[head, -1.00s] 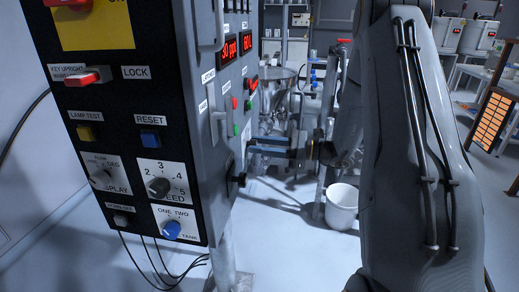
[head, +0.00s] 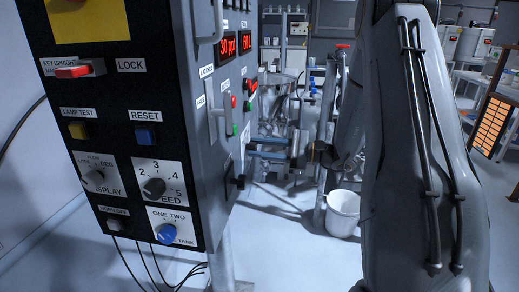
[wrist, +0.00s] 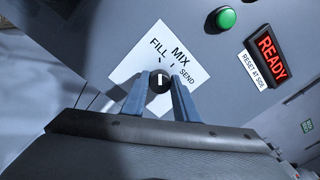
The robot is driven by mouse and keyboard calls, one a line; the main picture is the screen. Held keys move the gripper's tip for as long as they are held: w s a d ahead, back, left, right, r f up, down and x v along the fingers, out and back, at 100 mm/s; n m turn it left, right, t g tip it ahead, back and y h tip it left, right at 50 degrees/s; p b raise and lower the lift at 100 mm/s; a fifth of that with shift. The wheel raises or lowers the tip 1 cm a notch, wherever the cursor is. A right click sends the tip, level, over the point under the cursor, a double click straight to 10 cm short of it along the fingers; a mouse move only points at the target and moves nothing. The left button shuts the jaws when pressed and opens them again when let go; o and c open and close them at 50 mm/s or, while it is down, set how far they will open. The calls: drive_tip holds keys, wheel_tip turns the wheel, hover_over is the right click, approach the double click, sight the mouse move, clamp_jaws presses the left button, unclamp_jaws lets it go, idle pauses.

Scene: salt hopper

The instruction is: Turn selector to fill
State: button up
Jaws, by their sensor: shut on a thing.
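The selector is a small black knob (wrist: 160,83) on a white label plate (wrist: 135,67) marked FILL, MIX and SEND, seen in the wrist view. Its white pointer line stands nearly upright in the picture, roughly toward the FILL side. My gripper (wrist: 160,88) is shut on the knob, with one blue-grey finger on each side. In the head view my gripper (head: 257,148) reaches from the right to the side face of the grey cabinet. The knob itself cannot be made out there.
A green button (wrist: 226,18) and a lit READY sign (wrist: 266,57) are near the selector. The cabinet's black panel (head: 110,95) carries other knobs and switches. A black knob (head: 240,181) sticks out below my gripper. A white bucket (head: 342,212) stands on the floor.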

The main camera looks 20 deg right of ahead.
drive_tip(key=o, duration=1.1)
drive_tip(key=shift+c, duration=0.2)
drive_tip(key=b+v, duration=0.1)
drive_tip(key=v, duration=0.6)
drive_tip(key=shift+s+d, duration=0.2)
drive_tip(key=shift+d, duration=0.15)
